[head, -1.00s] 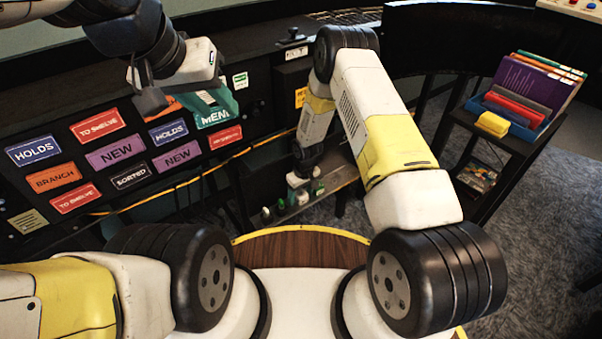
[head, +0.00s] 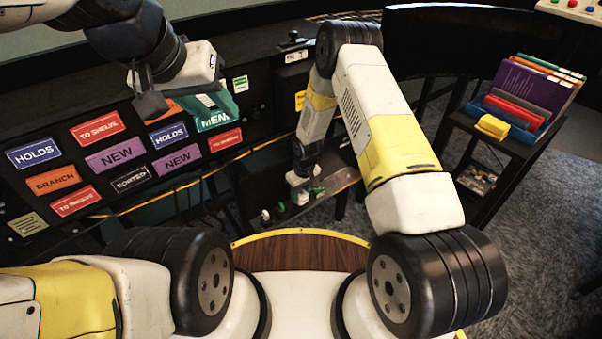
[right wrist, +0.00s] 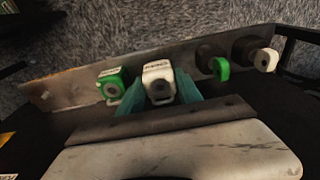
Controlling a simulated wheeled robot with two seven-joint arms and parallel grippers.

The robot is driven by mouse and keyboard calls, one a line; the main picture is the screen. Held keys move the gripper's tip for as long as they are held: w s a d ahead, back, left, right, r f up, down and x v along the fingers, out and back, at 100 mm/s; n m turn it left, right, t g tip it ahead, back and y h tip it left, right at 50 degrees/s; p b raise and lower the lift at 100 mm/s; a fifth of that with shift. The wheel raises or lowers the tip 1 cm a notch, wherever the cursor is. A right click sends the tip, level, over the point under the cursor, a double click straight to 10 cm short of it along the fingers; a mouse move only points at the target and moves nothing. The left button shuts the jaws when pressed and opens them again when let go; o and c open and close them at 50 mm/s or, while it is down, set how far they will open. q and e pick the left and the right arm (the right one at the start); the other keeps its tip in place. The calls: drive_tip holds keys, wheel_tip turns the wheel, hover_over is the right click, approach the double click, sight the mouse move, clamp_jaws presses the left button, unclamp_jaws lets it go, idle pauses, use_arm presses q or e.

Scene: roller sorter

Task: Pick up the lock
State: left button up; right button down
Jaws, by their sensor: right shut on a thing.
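A white lock (right wrist: 158,82) with dark lettering on top sits between the teal fingers of my right gripper (right wrist: 160,90) in the right wrist view. That gripper is shut on it, at the grey metal shelf rail (right wrist: 65,90). A green lock (right wrist: 111,84) stands just left of it, apart from the fingers. In the head view my right gripper (head: 298,185) is small and low at the shelf, and its fingers are hard to make out. My left gripper (head: 185,100) hangs before the sign panel at upper left; whether its jaws are open is unclear.
The label panel (head: 120,210) stands at left. A dark stand with colored folders (head: 530,90) is at right. Grey carpet lies behind the rail.

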drive_tip(key=shift+r, duration=0.8)
drive_tip(key=s+a+r, duration=0.1)
drive_tip(key=s+r, duration=0.2)
drive_tip(key=s, duration=0.5)
drive_tip(key=s+a+r, duration=0.1)
drive_tip(key=s+r, duration=0.2)
drive_tip(key=s, duration=0.4)
drive_tip(key=shift+s+a, duration=0.3)
drive_tip(key=shift+s, duration=0.1)
drive_tip(key=w+d+r+m, duration=0.3)
drive_tip(key=w+d+r, duration=0.1)
drive_tip(key=d+r, duration=0.4)
drive_tip(key=w+d+r+m, duration=0.4)
drive_tip(key=d+r, duration=0.4)
drive_tip(key=d, duration=0.2)
drive_tip(key=shift+d+r+h, duration=0.2)
drive_tip(key=shift+h, duration=0.2)
